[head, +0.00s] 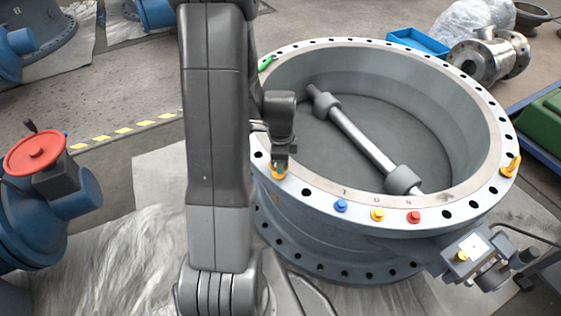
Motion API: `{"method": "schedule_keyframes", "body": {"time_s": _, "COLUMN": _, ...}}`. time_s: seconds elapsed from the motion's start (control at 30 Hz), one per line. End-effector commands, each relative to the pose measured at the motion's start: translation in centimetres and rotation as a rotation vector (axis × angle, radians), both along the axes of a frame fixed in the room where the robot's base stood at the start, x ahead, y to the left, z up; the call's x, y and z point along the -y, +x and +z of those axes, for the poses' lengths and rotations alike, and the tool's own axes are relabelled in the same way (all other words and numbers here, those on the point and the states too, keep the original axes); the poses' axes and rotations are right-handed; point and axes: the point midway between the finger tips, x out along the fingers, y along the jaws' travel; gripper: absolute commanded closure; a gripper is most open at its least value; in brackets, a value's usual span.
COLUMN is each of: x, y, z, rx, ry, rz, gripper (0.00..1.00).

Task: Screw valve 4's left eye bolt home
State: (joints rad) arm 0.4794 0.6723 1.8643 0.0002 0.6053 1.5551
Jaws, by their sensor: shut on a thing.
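The large grey butterfly valve (320,215) lies flat with its drilled flange upward. The left eye bolt (278,174), orange-yellow, is at the flange's left front. My gripper (279,164) points down from above and is shut on this eye bolt, hiding its upper part. How deep its thread sits cannot be told. Another orange-yellow eye bolt (511,166) stands on the flange's right side. The valve's number cannot be read clearly.
Blue (341,205), yellow (377,214) and red (414,217) knobs sit along the front flange. A green piece (266,64) is at the back left. A blue valve with a red handwheel (36,151) stands left. My arm hides the floor between.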

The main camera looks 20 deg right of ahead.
Motion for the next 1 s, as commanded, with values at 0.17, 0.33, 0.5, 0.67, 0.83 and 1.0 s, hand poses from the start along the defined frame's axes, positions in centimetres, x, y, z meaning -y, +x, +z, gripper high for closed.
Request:
{"method": "schedule_keyframes", "body": {"time_s": 0.17, "x": 0.02, "y": -0.01, "z": 0.13, "rx": 0.002, "ry": -0.002, "rz": -0.165, "gripper": 1.0}}
{"method": "schedule_keyframes", "body": {"time_s": 0.33, "x": -0.04, "y": -0.07, "z": 0.13, "rx": 0.003, "ry": -0.001, "rz": -0.322, "gripper": 1.0}}
{"method": "schedule_keyframes", "body": {"time_s": 0.5, "x": -0.09, "y": -0.11, "z": 0.12, "rx": 0.002, "ry": -0.002, "rz": -0.463, "gripper": 1.0}}
{"method": "schedule_keyframes", "body": {"time_s": 0.67, "x": -0.14, "y": -0.14, "z": 0.12, "rx": 0.002, "ry": -0.002, "rz": -0.571, "gripper": 1.0}}
{"method": "schedule_keyframes", "body": {"time_s": 0.83, "x": -0.18, "y": -0.16, "z": 0.11, "rx": 0.002, "ry": -0.002, "rz": -0.651, "gripper": 1.0}}
{"method": "schedule_keyframes", "body": {"time_s": 1.0, "x": -0.21, "y": -0.17, "z": 0.11, "rx": 0.002, "ry": -0.002, "rz": -0.697, "gripper": 1.0}}
